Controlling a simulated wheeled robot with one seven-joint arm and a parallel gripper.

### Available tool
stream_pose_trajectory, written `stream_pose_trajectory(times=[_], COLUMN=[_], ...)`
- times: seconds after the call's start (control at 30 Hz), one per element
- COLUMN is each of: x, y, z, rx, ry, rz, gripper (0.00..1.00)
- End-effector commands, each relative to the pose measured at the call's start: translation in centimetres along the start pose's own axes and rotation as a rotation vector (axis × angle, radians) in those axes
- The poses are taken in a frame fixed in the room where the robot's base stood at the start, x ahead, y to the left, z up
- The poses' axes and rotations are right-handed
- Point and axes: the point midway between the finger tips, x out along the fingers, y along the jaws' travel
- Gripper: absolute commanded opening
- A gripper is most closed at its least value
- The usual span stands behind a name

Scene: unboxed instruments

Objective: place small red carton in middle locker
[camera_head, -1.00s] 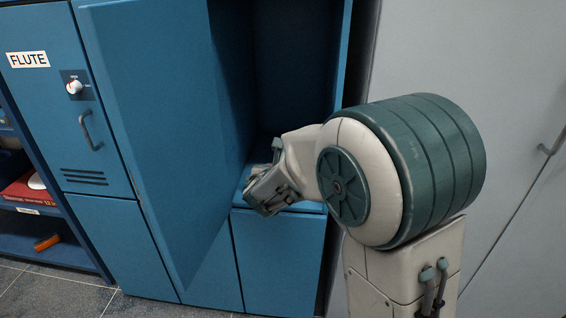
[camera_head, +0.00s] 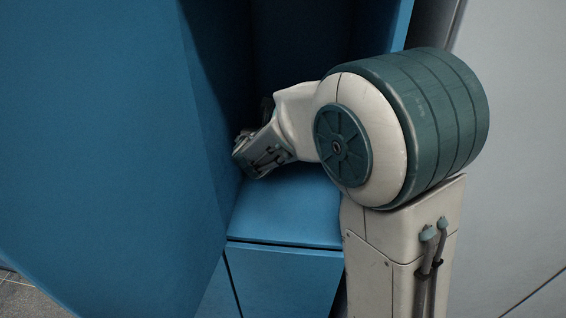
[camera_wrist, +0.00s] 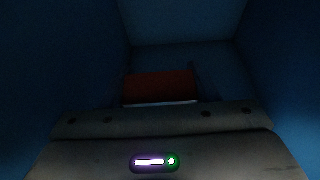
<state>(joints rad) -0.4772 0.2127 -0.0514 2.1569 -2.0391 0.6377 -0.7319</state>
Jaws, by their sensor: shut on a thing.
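The small red carton (camera_wrist: 160,87) shows in the wrist view as a dark red block just beyond my wrist housing, between the finger tips. My gripper (camera_wrist: 160,92) is shut on it, inside a dim blue compartment. In the head view my gripper (camera_head: 250,150) reaches into the open blue locker (camera_head: 285,205), above its floor and close to the left side. The carton is hidden from the head view by my wrist and the locker's shade. I cannot tell whether the carton touches the locker floor.
The locker's open blue door (camera_head: 95,140) fills the left of the head view. A blue lower front (camera_head: 290,280) lies below the locker floor. A pale grey cabinet (camera_head: 520,150) stands to the right. The locker floor in front of my wrist is bare.

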Motion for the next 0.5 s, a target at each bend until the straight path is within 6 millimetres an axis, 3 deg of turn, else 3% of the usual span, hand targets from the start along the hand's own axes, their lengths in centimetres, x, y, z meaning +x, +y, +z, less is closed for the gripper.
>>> stream_pose_trajectory(times=[0.03, 0.1, 0.37, 0.5], x=[0.6, 1.1, 2.0, 2.8], y=[0.1, 0.1, 0.0, -0.1], z=[-1.6, -2.7, -4.8, -6.7], rx=[-0.004, -0.004, -0.002, -0.003], ry=[0.004, 0.003, 0.001, 0.003], rz=[0.0, 0.001, 0.0, -0.001], gripper=[0.32, 0.32, 0.32, 0.32])
